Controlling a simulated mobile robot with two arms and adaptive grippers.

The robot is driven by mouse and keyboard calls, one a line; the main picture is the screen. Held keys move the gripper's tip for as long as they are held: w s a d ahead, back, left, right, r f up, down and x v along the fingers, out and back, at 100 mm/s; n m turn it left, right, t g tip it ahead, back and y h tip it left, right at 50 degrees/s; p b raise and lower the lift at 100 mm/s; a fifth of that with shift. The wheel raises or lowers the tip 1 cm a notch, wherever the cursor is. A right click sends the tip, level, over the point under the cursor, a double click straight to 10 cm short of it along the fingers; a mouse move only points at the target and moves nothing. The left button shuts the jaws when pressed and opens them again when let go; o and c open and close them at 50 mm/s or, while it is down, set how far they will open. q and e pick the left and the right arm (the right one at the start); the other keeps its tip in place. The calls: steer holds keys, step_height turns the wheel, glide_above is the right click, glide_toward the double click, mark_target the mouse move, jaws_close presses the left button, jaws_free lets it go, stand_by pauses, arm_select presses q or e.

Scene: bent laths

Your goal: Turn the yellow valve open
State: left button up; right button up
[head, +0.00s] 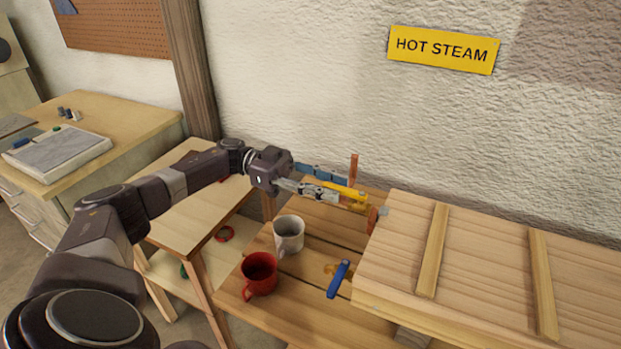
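The yellow valve (345,191) has a lever handle and sits at the back of the low wooden table, by the left end of the plank box. Its lever points left, roughly along my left gripper's fingers. My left gripper (341,190) reaches in from the left, with one finger behind the lever and one in front. The fingers stand apart with the lever's end between them; I cannot tell whether they press on it. A second valve with a blue handle (339,279) is nearer, at the box's front left. My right gripper is not in view.
A red mug (259,272) and a whitish mug (289,234) stand on the table left of the blue valve. The slatted plank box (486,262) fills the right side. An upright copper-coloured piece (353,169) rises behind the yellow valve. A HOT STEAM sign (443,50) hangs on the wall.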

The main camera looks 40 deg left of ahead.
arm_select(q)
steer(key=s+a, duration=0.2)
steer(key=a, duration=0.9)
stand_by(0.3)
steer(key=shift+s, duration=0.1)
